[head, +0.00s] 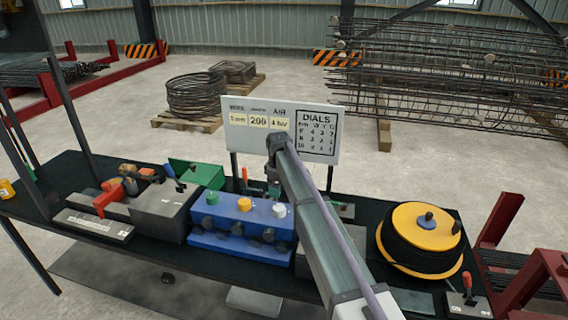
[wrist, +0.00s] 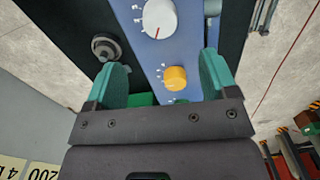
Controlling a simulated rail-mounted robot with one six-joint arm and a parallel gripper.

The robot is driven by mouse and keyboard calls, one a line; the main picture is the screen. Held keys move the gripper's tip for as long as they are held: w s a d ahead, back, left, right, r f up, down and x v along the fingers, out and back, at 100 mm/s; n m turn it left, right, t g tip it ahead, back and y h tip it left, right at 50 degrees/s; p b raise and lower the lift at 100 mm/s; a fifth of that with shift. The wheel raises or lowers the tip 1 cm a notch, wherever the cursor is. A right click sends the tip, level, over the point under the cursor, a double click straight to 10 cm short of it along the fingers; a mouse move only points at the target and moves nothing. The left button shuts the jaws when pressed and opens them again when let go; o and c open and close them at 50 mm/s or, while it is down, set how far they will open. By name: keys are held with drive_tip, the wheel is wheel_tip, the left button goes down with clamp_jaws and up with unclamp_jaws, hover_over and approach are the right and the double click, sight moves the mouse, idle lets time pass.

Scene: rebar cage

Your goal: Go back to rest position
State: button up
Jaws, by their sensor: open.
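My gripper (wrist: 162,68) is open and empty, its two green fingers spread apart in the wrist view. It hangs above the blue dial box (head: 238,222), over the back part of the bench. In the wrist view the box's yellow knob (wrist: 175,78) shows between the fingers, with the white knob (wrist: 160,18) beyond it. The green knob (head: 212,197) is at the left end of the box in the head view. My gripper (head: 260,186) is small and partly hidden there, below the bent end of my arm. I see no contact with the knobs.
A sign board (head: 283,130) stands behind the bench, close to my arm. A yellow-topped wire spool (head: 421,226) is on the right. A grey box (head: 163,210) and red-handled tool (head: 108,197) are on the left. A rebar cage (head: 455,75) lies beyond.

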drive_tip(key=s+d+f+m+b, duration=0.3)
drive_tip(key=s+d+m, duration=0.2)
drive_tip(key=s+d, duration=0.3)
drive_tip(key=s+d+f+m+b, duration=0.3)
drive_tip(key=s+d+m, duration=0.2)
drive_tip(key=s, duration=1.2)
drive_tip(key=s+d+f+m+b, duration=0.3)
drive_tip(key=s+d+m, duration=0.2)
drive_tip(key=s+d, duration=0.6)
drive_tip(key=shift+s, duration=1.2)
drive_tip(key=shift+d, duration=0.15)
